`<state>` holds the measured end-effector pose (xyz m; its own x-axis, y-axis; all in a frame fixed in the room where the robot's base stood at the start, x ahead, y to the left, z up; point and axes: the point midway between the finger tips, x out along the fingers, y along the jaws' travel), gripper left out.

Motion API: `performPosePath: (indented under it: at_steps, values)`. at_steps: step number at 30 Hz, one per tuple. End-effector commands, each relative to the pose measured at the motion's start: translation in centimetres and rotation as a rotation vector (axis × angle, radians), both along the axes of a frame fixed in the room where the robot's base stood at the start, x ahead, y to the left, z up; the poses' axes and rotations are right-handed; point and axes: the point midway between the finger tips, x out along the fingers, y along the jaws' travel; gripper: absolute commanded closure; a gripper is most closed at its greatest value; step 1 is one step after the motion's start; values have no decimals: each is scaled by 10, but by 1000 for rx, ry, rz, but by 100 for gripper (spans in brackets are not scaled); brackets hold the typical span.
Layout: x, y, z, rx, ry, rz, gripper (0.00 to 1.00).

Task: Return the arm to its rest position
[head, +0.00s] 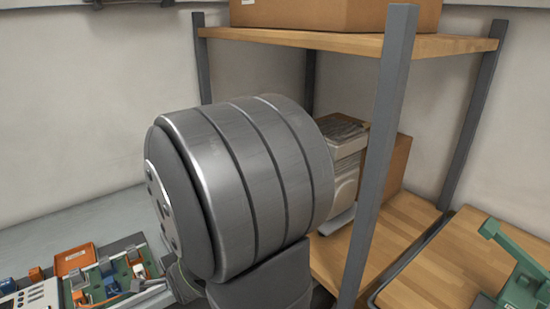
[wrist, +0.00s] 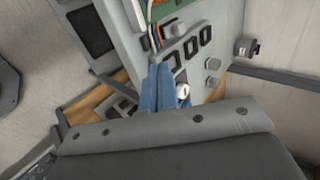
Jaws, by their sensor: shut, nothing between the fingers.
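My gripper (wrist: 160,88) shows in the wrist view as two blue fingers. They are shut together with nothing visible between them. The fingertips point toward a grey panel (wrist: 204,66) with dark switches and knobs; I cannot tell whether they touch it. A dark grey cover of my wrist fills the lower part of that view. In the head view, my large grey arm joint (head: 245,180) fills the middle. My gripper is not visible there.
A shelf unit with grey posts (head: 380,150) and wooden boards stands close to my arm. It bears a cardboard box (head: 335,14) and a pale machine (head: 345,165). Circuit boards (head: 110,278) lie at lower left. A green tool (head: 522,270) is at right.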

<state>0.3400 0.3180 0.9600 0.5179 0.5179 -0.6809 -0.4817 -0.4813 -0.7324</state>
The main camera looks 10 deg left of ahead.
Motion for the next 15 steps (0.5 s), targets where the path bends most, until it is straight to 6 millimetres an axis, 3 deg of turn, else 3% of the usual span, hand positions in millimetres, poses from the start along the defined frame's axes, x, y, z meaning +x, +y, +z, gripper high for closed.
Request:
performPosePath:
  at_steps: [15]
  values:
    - [31,31,-42,-1,1,0,100]
